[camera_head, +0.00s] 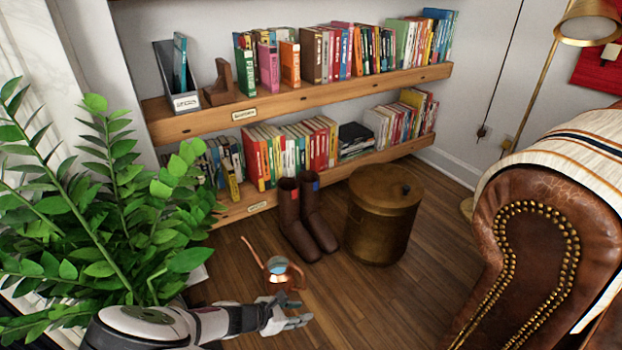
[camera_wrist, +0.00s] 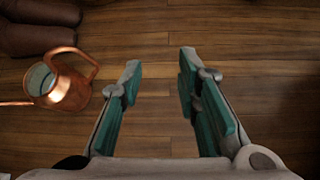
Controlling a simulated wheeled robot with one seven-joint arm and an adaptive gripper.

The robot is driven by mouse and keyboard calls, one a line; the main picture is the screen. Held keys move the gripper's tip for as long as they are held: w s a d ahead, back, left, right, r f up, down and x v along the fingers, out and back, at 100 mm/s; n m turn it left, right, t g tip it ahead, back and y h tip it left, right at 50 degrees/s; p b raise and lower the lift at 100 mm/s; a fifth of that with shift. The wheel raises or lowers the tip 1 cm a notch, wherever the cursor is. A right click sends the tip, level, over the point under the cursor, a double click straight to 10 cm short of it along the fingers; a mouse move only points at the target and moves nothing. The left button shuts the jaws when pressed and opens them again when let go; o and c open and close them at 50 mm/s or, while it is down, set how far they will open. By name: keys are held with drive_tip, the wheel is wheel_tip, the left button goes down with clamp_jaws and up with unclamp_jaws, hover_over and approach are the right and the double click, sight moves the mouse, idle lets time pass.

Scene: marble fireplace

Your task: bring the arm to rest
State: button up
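My gripper (camera_wrist: 160,75) is open in the wrist view, with its two green-padded fingers apart. Only bare wooden floor shows between them. In the head view my gripper (camera_head: 300,312) is at the lower middle, at the end of my arm, which reaches in from the lower left. A copper watering can (camera_head: 281,272) stands on the floor just beyond my gripper. It also shows at the left of the wrist view (camera_wrist: 70,92), beside the left finger and apart from it.
Brown boots (camera_head: 308,225) and a round brass bin (camera_head: 383,215) stand before the bookshelves (camera_head: 300,97). A leafy plant (camera_head: 95,220) crowds the left, close to my arm. A leather armchair (camera_head: 535,235) fills the right. The wooden floor (camera_head: 390,305) between is clear.

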drive_tip(key=s+d+r+m+g+y, duration=0.25)
drive_tip(key=d+r+m, duration=0.25)
drive_tip(key=r, duration=0.7)
drive_tip(key=s+d+r+m+g+y, duration=0.15)
drive_tip(key=s+d+r+m, duration=0.35)
drive_tip(key=r, duration=0.8)
drive_tip(key=s+d+r+m+g+y, duration=0.1)
drive_tip(key=d+r+m+g, duration=0.4)
drive_tip(key=r, duration=0.7)
drive_tip(key=s+d+r+m+t+y, duration=0.25)
drive_tip(key=s+d+r+m, duration=0.25)
drive_tip(key=s+r, duration=0.45)
drive_tip(key=s+d+r+m+t, duration=0.1)
drive_tip(key=s+d+m, duration=0.25)
drive_tip(key=s, duration=1.05)
wheel_tip(320, 180, up, 38)
drive_tip(key=t+p, duration=0.4)
drive_tip(key=p, duration=3.1)
drive_tip(key=shift+a+y+p, duration=0.25)
drive_tip(key=shift+y+p, duration=0.1)
drive_tip(key=shift+s+m, duration=0.1)
drive_tip(key=shift+m, duration=0.15)
